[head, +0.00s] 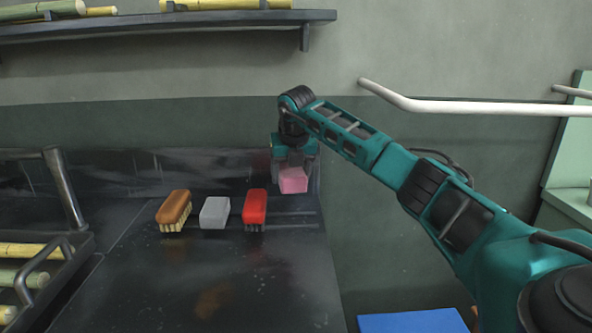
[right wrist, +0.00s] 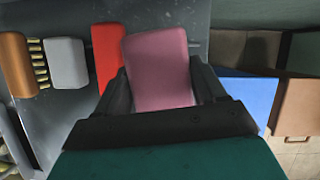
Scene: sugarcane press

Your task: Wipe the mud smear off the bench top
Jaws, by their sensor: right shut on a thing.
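My right gripper (head: 292,167) is shut on a pink block, likely a sponge (head: 293,181), and holds it over the back right corner of the dark bench top (head: 150,280). The pink sponge (right wrist: 158,68) also shows between the fingers in the right wrist view. A faint brown mud smear (head: 212,300) lies on the bench top near the front. It is apart from the sponge. My left gripper is in neither view.
A brown brush (head: 174,210), a grey-white block (head: 215,212) and a red brush (head: 255,208) stand in a row left of the gripper. A rack with cane (head: 30,280) is at the left. A blue surface (head: 412,321) lies right of the bench. A white rail (head: 450,106) runs along the wall.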

